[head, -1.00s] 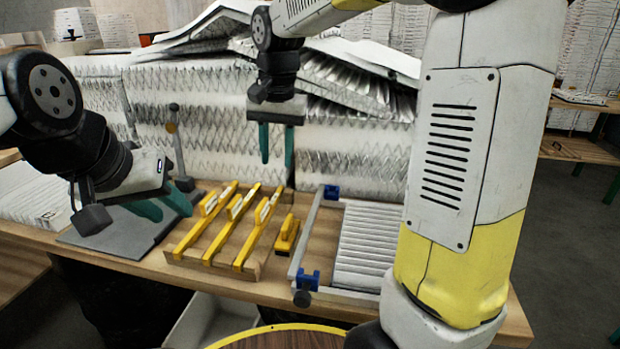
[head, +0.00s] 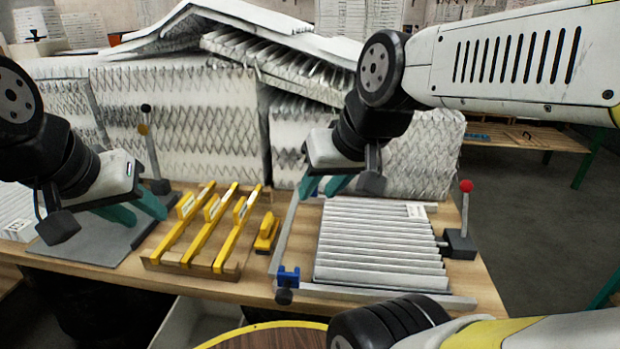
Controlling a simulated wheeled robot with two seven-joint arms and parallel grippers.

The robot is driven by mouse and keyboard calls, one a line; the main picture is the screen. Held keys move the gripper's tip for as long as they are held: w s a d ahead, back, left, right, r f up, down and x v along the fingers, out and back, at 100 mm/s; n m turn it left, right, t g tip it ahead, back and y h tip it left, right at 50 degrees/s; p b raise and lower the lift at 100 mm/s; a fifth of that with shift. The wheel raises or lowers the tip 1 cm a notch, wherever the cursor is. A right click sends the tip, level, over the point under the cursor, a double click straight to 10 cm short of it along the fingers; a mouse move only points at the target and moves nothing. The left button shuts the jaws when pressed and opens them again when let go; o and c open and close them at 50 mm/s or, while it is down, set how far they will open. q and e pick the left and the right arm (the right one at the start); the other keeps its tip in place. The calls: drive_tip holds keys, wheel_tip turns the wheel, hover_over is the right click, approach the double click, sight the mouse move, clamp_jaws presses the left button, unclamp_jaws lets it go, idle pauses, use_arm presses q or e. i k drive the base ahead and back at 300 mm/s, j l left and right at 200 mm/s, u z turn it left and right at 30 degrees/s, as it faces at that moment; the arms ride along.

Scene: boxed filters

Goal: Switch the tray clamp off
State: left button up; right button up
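A lever with a red knob (head: 466,186) stands upright on a dark base (head: 460,244) to the right of the pleated filter (head: 380,245). The filter lies in a grey metal frame (head: 283,232) with blue clamp blocks (head: 288,278). A second lever with a black knob (head: 149,140) stands at the back left. I cannot tell from the labels which one is the tray clamp's switch. My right gripper (head: 324,188) is open and empty over the frame's back left corner, left of the red-knobbed lever. My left gripper (head: 137,211) is open and empty above a grey plate.
A wooden rack with yellow bars (head: 205,228) and a small yellow tool (head: 267,233) lie between the grippers. Large pleated filters (head: 185,120) stack up behind the bench. A round wooden top with a yellow rim (head: 265,328) is in front.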

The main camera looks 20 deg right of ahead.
sight(466, 186)
drive_tip(key=z, duration=1.8)
drive_tip(key=i+l+u, duration=0.15)
drive_tip(key=l+u, duration=0.15)
drive_tip(key=l, duration=0.15)
